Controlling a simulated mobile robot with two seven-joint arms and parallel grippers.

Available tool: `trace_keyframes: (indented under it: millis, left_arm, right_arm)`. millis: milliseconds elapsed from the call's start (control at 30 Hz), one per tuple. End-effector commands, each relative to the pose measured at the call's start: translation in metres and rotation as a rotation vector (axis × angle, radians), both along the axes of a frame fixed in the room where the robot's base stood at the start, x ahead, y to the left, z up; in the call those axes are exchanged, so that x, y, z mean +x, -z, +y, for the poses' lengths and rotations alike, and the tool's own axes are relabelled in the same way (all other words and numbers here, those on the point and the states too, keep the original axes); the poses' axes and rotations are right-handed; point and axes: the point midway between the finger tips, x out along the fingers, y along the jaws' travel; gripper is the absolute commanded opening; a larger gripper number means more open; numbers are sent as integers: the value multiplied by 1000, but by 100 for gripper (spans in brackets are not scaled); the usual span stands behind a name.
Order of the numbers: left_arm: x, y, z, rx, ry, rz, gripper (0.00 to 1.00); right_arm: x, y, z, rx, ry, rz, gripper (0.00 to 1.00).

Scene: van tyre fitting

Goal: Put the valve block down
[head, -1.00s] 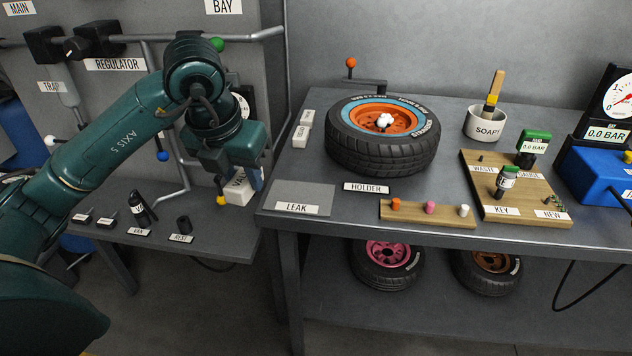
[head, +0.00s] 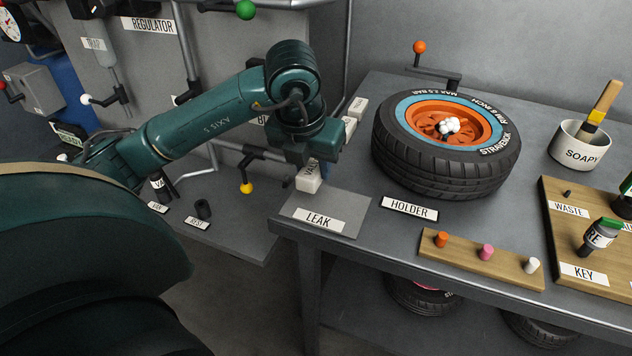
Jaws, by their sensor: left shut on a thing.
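The valve block (head: 308,180) is a white block with a partly hidden label reading "VAL". My left gripper (head: 314,162) is shut on it from above. The block is at the back left edge of the grey pad labelled LEAK (head: 349,212), near the bench's left edge. I cannot tell whether its underside touches the pad or bench. The gripper hides the block's top. My right gripper is not in view.
A tyre (head: 447,172) with an orange rim lies on the bench, right of the LEAK pad. The HOLDER label (head: 409,208) and a wooden strip with coloured caps (head: 480,262) lie in front. Small white blocks (head: 349,128) stand behind my gripper. Most of the LEAK pad is bare.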

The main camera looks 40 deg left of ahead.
Motion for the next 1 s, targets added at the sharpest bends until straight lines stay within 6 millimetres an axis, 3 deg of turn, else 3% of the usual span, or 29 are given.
trace_keyframes:
  millis: [333, 700, 733, 1000]
  left_arm:
    - [-1, 38, 0, 0, 0, 2, 8]
    - [0, 45, 0, 0, 0, -2, 8]
    - [0, 44, 0, 0, 0, -2, 34]
    - [0, 43, 0, 0, 0, -1, 54]
  right_arm:
    - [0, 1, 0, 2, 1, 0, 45]
    - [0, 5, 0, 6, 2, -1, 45]
    - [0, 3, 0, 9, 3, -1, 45]
    - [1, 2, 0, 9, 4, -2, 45]
